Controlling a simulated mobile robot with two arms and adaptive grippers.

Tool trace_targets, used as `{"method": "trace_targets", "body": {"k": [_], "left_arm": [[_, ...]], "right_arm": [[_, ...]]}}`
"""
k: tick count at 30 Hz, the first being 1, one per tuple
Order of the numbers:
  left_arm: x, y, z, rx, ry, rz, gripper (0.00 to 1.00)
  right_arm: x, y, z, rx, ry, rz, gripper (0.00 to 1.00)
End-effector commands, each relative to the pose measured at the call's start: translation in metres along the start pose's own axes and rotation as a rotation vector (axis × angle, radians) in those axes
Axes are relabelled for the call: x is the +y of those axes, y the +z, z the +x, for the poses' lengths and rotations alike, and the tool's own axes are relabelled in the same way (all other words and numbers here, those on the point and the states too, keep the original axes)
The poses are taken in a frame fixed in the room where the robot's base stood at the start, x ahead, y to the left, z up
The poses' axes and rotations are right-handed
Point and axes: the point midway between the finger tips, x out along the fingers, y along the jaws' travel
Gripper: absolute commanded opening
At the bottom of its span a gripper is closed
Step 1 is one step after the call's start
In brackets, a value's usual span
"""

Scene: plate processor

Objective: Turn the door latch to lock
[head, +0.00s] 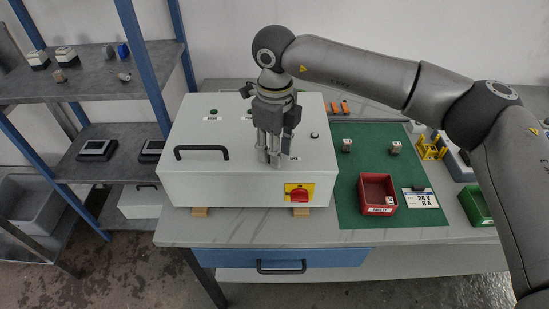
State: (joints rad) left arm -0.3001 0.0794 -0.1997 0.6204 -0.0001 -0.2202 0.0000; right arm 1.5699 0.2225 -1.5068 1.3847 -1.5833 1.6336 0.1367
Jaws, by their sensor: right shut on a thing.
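A white control box (225,186) stands on the workbench, with a black handle (201,149) on its lid. My right gripper (270,160) points down at the lid, to the right of the handle. Its fingers are shut on a small part there, which they mostly hide; I cannot tell its shape or whether it is the door latch. A red rotary switch (299,194) on a yellow plate sits on the front face, below and right of the gripper. My left gripper is not in view.
A green mat (349,212) to the right bears a red bin (377,194), a label card (420,198) and small parts. A green bin (477,205) stands further right. A blue-framed shelf (146,60) is at the left. My right arm spans the upper right.

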Motion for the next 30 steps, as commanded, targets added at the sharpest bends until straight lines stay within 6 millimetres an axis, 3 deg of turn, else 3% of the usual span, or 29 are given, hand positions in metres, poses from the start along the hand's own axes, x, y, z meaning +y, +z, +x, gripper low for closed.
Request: {"method": "trace_targets", "body": {"k": [3, 12, 30], "left_arm": [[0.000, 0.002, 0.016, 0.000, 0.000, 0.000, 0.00], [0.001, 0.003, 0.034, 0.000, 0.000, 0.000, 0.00], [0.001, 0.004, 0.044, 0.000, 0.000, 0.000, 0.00]], "right_arm": [[-0.001, 0.001, 0.004, -0.002, -0.003, -0.108, 0.06], [-0.002, 0.001, 0.001, -0.002, -0.002, -0.355, 0.06], [-0.002, 0.001, -0.001, -0.002, -0.002, -0.559, 0.06]]}}
